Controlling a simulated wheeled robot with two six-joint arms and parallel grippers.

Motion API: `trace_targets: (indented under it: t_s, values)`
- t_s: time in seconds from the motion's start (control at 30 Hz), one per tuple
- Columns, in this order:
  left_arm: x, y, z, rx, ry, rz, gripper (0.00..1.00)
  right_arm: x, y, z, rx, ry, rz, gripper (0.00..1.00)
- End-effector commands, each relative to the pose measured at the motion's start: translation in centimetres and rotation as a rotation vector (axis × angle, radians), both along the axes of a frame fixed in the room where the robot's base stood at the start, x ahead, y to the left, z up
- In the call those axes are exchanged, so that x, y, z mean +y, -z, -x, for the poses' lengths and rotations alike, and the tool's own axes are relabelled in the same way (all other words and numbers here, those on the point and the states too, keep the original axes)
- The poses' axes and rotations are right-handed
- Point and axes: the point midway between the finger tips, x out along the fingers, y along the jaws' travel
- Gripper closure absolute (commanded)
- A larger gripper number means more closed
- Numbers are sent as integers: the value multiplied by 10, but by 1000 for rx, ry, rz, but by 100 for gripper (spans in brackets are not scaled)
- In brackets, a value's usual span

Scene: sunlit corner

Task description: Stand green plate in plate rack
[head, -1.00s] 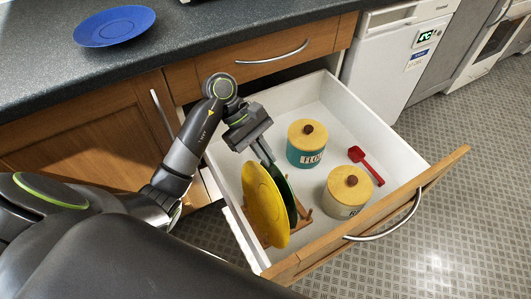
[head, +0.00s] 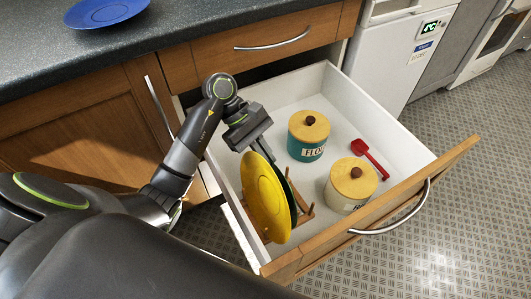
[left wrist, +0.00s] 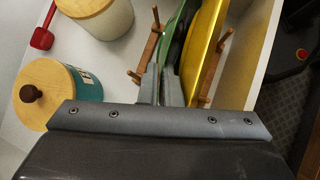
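The green plate (head: 292,196) stands on edge in the wooden plate rack (head: 307,214) inside the open drawer, largely hidden behind the yellow plate (head: 267,200). The yellow plate also stands on edge at the rack. In the left wrist view the green plate (left wrist: 178,45) and yellow plate (left wrist: 203,50) are side by side among the rack's pegs (left wrist: 152,48). My left gripper (head: 262,152) is at the green plate's upper edge, and its fingers (left wrist: 161,88) appear closed on that edge. My right gripper is in neither view.
The white-walled drawer (head: 424,150) also holds a teal flour canister (head: 305,150), a cream canister (head: 343,198) and a red scoop (head: 370,158). A blue plate (head: 105,12) lies on the dark counter (head: 190,30).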

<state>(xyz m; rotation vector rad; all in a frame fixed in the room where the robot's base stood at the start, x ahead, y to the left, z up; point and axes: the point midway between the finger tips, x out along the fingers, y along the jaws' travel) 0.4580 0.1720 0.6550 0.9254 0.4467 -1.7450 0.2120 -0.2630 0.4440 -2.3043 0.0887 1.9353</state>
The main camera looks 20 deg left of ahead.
Motion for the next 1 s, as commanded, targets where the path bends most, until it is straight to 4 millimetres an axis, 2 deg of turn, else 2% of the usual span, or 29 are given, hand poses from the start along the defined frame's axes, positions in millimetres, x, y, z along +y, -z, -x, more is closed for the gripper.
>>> trace_targets:
  t_s: [0.37,0.4,0.57,0.83,1.0]
  values:
    - [0,1,0,-1,0,1,100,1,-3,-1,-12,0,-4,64]
    - [0,1,0,-1,0,1,92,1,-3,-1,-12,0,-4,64]
    - [0,2,0,-1,1,0,71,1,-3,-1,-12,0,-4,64]
    - [1,1,0,1,0,-1,70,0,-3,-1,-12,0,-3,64]
    - [12,-12,-3,-2,-1,-5,70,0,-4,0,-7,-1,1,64]
